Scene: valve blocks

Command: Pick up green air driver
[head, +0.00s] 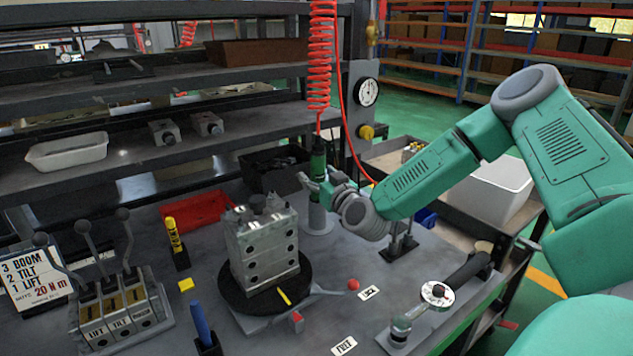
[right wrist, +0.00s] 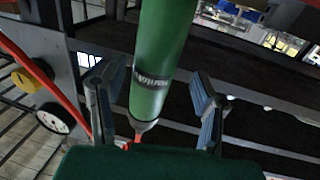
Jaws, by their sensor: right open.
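The green air driver (head: 318,160) hangs upright below a red coiled hose, above a round grey stand at the back of the bench. In the right wrist view the green driver (right wrist: 160,70) fills the upper middle, with a dark printed band around it. My right gripper (head: 318,182) is at the driver. In the right wrist view my right gripper (right wrist: 158,100) is open, with one finger on each side of the driver and a visible gap on both sides. My left gripper is not in view.
A grey valve block (head: 262,245) stands on a black round turntable left of my right gripper. A red tray (head: 196,211) lies behind it. Levers (head: 125,235) stand at the left. A pressure gauge (head: 367,92) is mounted on the post near the red coiled hose (head: 320,60).

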